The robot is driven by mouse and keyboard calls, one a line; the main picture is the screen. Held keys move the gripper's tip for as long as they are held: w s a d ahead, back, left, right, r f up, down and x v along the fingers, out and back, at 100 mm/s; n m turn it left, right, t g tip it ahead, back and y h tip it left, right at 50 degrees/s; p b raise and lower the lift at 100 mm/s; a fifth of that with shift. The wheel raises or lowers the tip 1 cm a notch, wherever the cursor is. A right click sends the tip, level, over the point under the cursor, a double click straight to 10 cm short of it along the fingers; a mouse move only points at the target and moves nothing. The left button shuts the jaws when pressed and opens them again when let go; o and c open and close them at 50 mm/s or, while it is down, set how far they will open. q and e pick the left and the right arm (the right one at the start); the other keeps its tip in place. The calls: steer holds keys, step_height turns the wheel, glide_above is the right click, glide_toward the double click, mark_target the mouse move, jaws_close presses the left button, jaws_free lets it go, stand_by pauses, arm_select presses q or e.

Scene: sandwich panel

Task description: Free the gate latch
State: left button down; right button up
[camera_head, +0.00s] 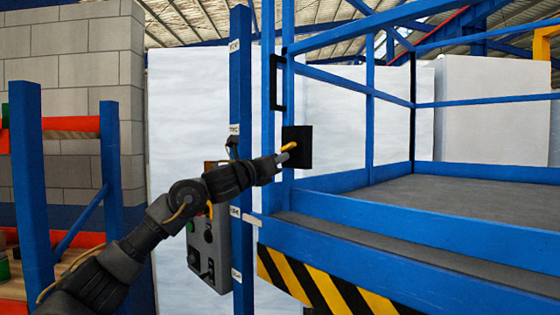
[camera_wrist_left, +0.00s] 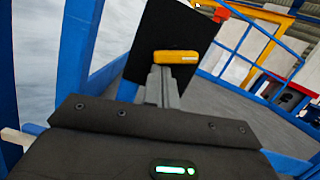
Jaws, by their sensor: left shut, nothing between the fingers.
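The gate latch is a short yellow lever (camera_head: 289,146) on a square black plate (camera_head: 304,153), mounted on a blue gate post. In the left wrist view the yellow lever (camera_wrist_left: 176,57) lies across the black plate (camera_wrist_left: 178,28), just beyond my fingertips. My left gripper (camera_head: 282,157) is shut and empty, its tips right at the lever. In the left wrist view the closed fingers (camera_wrist_left: 162,80) point at the lever's underside; whether they touch it I cannot tell. My right gripper is in neither view.
A black pull handle (camera_head: 281,83) sits above the latch. A grey control box (camera_head: 207,251) hangs below my left forearm. Blue railings surround the grey platform (camera_head: 450,198), with a striped yellow-black edge (camera_head: 325,290) below. A blue shelf post (camera_head: 31,190) stands left.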

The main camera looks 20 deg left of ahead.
arm_select(q)
steer(key=shift+w+a+m+h, duration=0.15)
steer(key=shift+m+h, duration=0.25)
steer(key=shift+m, duration=0.4)
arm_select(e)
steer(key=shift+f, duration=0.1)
